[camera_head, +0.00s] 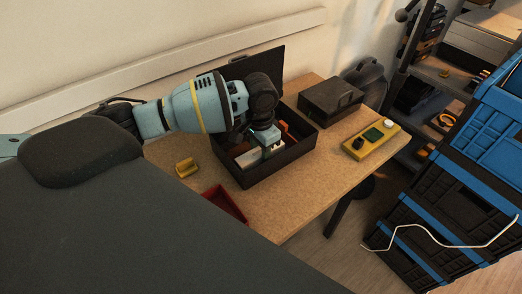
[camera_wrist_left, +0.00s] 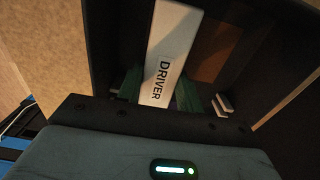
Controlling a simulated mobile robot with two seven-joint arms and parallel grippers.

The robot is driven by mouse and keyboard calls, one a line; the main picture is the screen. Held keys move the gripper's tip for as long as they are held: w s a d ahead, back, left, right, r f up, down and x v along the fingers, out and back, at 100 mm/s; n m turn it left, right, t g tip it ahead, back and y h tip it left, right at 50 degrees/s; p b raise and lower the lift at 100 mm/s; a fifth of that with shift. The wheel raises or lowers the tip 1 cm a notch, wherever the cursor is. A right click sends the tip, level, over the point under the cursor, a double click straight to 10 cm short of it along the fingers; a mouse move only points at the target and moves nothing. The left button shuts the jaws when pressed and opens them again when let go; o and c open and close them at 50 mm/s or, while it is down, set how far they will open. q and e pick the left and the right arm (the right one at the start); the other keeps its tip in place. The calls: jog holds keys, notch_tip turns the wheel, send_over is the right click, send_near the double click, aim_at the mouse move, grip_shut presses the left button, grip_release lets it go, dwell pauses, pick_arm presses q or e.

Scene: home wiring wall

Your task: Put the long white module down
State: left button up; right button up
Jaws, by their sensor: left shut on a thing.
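The long white module (camera_wrist_left: 172,45), marked DRIVER, runs up the left wrist view between my gripper's green fingers. My left gripper (camera_wrist_left: 160,90) is shut on it. In the camera_head view, my left gripper (camera_head: 266,143) reaches down into an open dark box (camera_head: 283,160) on the wooden table. A white piece (camera_head: 247,158) shows beside the fingers inside the box; the hand hides part of it. Whether the module touches the box floor I cannot tell. My right gripper is not in view.
The box's lid (camera_head: 262,65) stands open behind. A closed dark case (camera_head: 330,98) and a yellow panel (camera_head: 371,139) lie to the right. A yellow piece (camera_head: 187,168) and a red tray (camera_head: 225,203) are in front. Blue-black crates (camera_head: 470,150) stand at the right.

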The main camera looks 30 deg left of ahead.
aim_at(260, 151)
pick_arm(q)
jog(key=shift+f, duration=0.25)
jog(key=shift+f, duration=0.1)
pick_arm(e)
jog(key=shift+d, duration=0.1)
pick_arm(q)
jog(key=o, duration=1)
jog(key=shift+o, duration=0.2)
notch_tip(260, 151, up, 12)
jog(key=p, duration=0.1)
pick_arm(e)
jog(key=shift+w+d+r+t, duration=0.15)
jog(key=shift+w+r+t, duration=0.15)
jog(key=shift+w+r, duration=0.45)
